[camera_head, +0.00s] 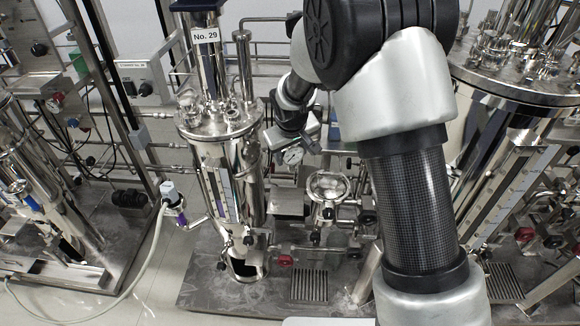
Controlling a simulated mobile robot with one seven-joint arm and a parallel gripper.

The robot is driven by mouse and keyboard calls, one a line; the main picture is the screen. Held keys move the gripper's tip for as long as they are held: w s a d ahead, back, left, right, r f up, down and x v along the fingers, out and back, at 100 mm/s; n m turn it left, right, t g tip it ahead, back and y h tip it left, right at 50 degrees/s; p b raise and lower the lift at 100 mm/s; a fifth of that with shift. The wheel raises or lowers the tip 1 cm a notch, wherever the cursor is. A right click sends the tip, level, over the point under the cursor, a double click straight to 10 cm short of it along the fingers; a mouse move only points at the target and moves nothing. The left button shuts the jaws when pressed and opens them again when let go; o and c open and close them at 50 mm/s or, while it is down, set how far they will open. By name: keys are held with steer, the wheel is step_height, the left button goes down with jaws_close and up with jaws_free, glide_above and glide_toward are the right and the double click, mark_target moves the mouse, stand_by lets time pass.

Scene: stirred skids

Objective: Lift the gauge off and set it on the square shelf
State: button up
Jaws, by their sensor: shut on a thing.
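The gauge (293,156) is a small round white dial in a metal rim, right of the tall steel vessel marked No. 29. My gripper (294,140) is at the gauge, directly above its dial, and is shut on it. The fingers are small and partly hidden by my wrist. The dial faces the camera. I cannot tell whether the gauge still touches the pipework behind it. I cannot single out a square shelf with certainty; my arm covers much of the right middle of the view.
The steel vessel (212,150) stands close to the left of my gripper. A small round sight-glass vessel (328,186) is below right. Pipes and valves crowd behind. A larger vessel (520,80) is at right. Bare floor (150,285) lies at lower left, crossed by a white hose.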

steer(key=shift+w+a+f, duration=0.15)
steer(key=shift+a+f, duration=0.15)
steer(key=shift+f, duration=0.15)
steer(key=shift+f+b, duration=2.85)
steer(key=shift+f, duration=1.7)
steer(key=shift+f+b, duration=0.55)
steer(key=shift+f, duration=0.15)
steer(key=o, duration=1.2)
steer(key=shift+r, duration=0.1)
steer(key=p+v, duration=0.3)
steer(key=v, duration=0.4)
steer(key=shift+d, duration=0.1)
